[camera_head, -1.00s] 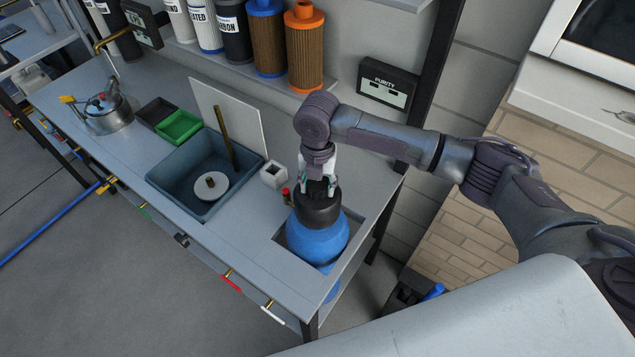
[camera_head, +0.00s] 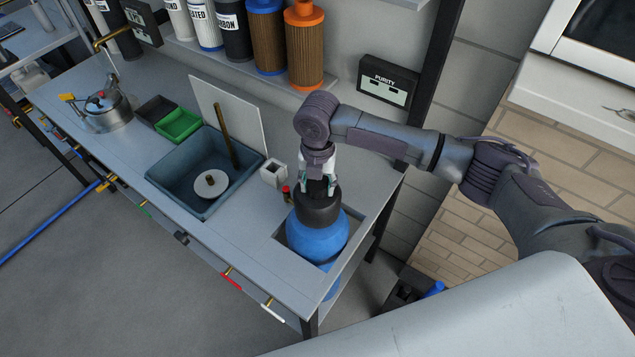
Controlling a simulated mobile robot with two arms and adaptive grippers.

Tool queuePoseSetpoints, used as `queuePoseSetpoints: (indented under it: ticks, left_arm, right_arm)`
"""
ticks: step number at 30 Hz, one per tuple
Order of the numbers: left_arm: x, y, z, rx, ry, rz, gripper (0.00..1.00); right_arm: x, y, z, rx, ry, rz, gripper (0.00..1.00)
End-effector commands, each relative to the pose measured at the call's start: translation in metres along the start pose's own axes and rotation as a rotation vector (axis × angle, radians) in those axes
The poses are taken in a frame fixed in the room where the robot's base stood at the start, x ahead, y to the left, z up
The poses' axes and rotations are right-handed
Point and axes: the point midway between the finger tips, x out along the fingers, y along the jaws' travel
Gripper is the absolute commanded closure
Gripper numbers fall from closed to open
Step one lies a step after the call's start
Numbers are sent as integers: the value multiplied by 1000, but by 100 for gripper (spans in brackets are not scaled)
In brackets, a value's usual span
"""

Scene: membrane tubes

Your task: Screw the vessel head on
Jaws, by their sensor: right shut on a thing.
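The blue vessel (camera_head: 316,240) stands upright in the square cut-out at the right end of the bench. The black vessel head (camera_head: 317,208) sits on top of the vessel's neck; whether its thread is engaged cannot be seen. My right gripper (camera_head: 318,190) points down from above and is shut on the top of the vessel head. A small red-topped fitting (camera_head: 287,193) shows at the left of the head. My left gripper is not in view.
A blue-grey sink (camera_head: 170,180) with a white disc (camera_head: 211,184) lies to the left. A small white block (camera_head: 273,173) stands between sink and vessel. Filter cartridges (camera_head: 305,50) and a PURITY display (camera_head: 388,80) are behind. Bench surface around the vessel is mostly clear.

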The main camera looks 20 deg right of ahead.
Motion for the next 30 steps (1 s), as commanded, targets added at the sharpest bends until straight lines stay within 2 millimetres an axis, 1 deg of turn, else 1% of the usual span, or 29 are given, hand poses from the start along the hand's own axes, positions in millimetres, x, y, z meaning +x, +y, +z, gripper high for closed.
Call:
queuePoseSetpoints:
  ticks: [17,30]
  left_arm:
    - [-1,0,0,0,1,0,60]
    - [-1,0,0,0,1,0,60]
  right_arm:
    - [8,0,0,-1,0,0,100]
    - [8,0,0,0,-1,1,100]
